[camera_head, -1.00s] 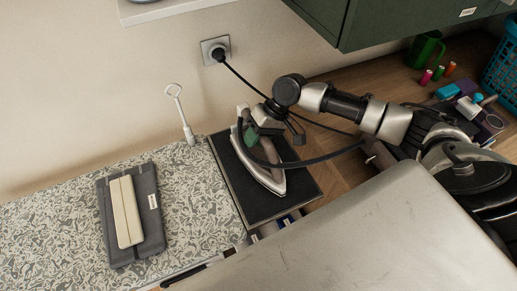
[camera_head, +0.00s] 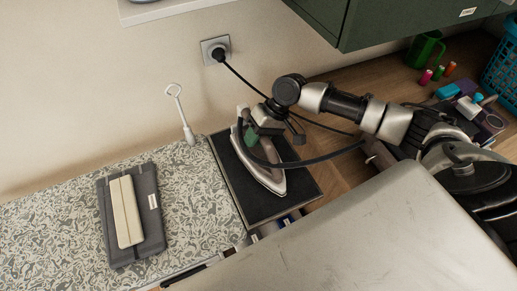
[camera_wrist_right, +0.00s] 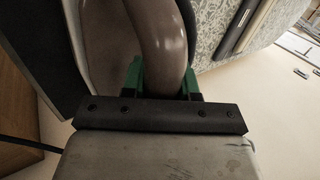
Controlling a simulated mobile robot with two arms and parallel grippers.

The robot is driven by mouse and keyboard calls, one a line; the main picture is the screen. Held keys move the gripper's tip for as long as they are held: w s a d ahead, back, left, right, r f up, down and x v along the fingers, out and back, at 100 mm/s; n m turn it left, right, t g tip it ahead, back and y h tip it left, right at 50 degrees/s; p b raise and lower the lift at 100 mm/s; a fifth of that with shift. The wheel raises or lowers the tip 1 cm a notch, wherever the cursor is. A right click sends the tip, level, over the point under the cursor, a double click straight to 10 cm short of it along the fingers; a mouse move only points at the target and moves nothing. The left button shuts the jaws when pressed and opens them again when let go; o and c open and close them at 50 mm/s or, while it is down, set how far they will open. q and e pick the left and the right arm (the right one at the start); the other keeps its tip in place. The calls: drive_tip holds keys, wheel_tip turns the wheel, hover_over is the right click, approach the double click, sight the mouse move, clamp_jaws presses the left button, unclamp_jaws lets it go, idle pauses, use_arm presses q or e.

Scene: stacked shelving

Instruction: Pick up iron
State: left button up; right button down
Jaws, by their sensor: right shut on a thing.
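The iron (camera_head: 265,177) is grey-brown with a pale soleplate edge. It stands on a black mat (camera_head: 235,180) in the middle of the head view, its tip toward the front. My right gripper (camera_head: 249,136) has green fingers and is at the iron's handle. In the right wrist view the green fingers (camera_wrist_right: 163,80) sit on both sides of the brown handle (camera_wrist_right: 165,40), shut on it. The iron appears to be still on or very close to the mat; a gap cannot be told. My left gripper does not show.
A black cord runs from the wall socket (camera_head: 216,50) behind my right arm. A folded grey cloth-like item (camera_head: 150,215) lies on the patterned board (camera_head: 60,225) at left. A green mug (camera_head: 427,48), spools and a blue basket (camera_head: 503,75) stand at upper right. A green cabinet (camera_head: 390,20) hangs above.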

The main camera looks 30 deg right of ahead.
drive_tip(key=shift+w+r, duration=0.2)
drive_tip(key=shift+r, duration=0.15)
wheel_tip(320, 180, up, 10)
drive_tip(key=shift+f+b, duration=0.2)
drive_tip(key=shift+b, duration=0.85)
drive_tip(key=c, duration=1.4)
unclamp_jaws()
drive_tip(key=c, duration=0.4)
drive_tip(key=shift+s+f, duration=0.1)
